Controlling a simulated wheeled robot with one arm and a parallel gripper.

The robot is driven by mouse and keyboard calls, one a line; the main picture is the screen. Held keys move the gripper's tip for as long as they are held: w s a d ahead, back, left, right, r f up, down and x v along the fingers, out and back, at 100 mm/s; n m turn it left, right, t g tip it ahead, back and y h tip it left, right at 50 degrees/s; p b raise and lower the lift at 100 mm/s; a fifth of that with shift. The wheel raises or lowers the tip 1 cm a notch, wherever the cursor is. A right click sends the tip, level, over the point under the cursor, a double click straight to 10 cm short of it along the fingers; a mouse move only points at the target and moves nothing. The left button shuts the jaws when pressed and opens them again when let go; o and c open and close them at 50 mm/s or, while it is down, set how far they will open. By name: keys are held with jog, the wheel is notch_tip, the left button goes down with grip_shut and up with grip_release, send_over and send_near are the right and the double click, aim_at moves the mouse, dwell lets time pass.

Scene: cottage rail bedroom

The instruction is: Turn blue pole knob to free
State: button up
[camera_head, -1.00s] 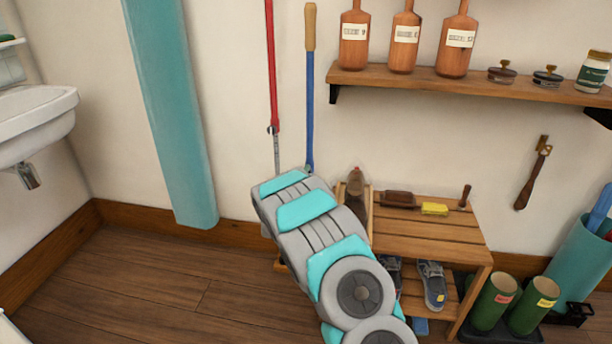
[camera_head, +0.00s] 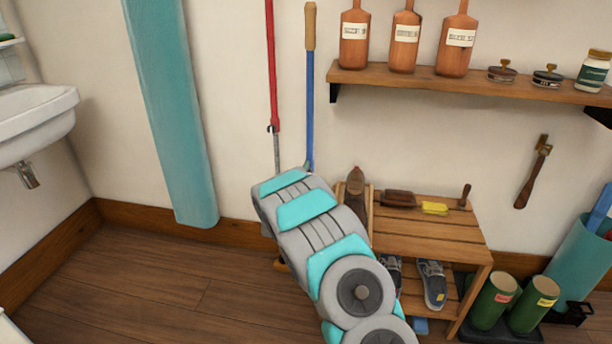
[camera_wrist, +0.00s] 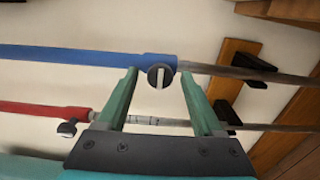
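The blue pole (camera_head: 310,115) stands against the wall with a tan grip at its top. It runs sideways in the wrist view (camera_wrist: 75,56), where a grey rod comes out of its blue sleeve. Its dark round knob (camera_wrist: 160,76) sits at the sleeve's end, with a pale stripe lying across the pole's length. My gripper (camera_wrist: 160,73) is open, its two green fingertips on either side of the knob, with a small gap showing on each side. Whether the fingertips reach the knob's depth I cannot tell. My arm hides the gripper and knob in the head view.
A red pole (camera_head: 272,70) with its own knob (camera_wrist: 68,128) runs beside the blue one. A wooden shoe bench (camera_head: 430,225) stands to the right, below a shelf (camera_head: 450,84) with bottles. A teal panel (camera_head: 172,110) and a sink (camera_head: 35,120) are left.

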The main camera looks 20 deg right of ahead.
jog(key=shift+s, duration=0.1)
jog(key=b+v, duration=0.1)
jog(key=v, duration=0.6)
jog(key=shift+s+a, duration=0.25)
dwell(0.4)
jog(key=s+a+r+m+g+y, duration=0.2)
jog(key=s+a+m+g+y, duration=0.25)
jog(key=s+a, duration=0.5)
jog(key=s+a+r+m+g+y, duration=0.2)
jog(key=s+a+m+g+y, duration=0.25)
jog(key=s, duration=0.85)
jog(key=s+a+r+g, duration=0.1)
jog(key=s+g, duration=0.1)
jog(key=s, duration=0.9)
jog(key=s+a+r+m+g, duration=0.1)
jog(key=s+g, duration=0.2)
jog(key=s, duration=0.9)
jog(key=s+a+r+m+g+y, duration=0.1)
jog(key=s+a+g, duration=0.1)
jog(key=s, duration=0.9)
jog(key=shift+r+g, duration=0.15)
jog(key=shift+g, duration=0.25)
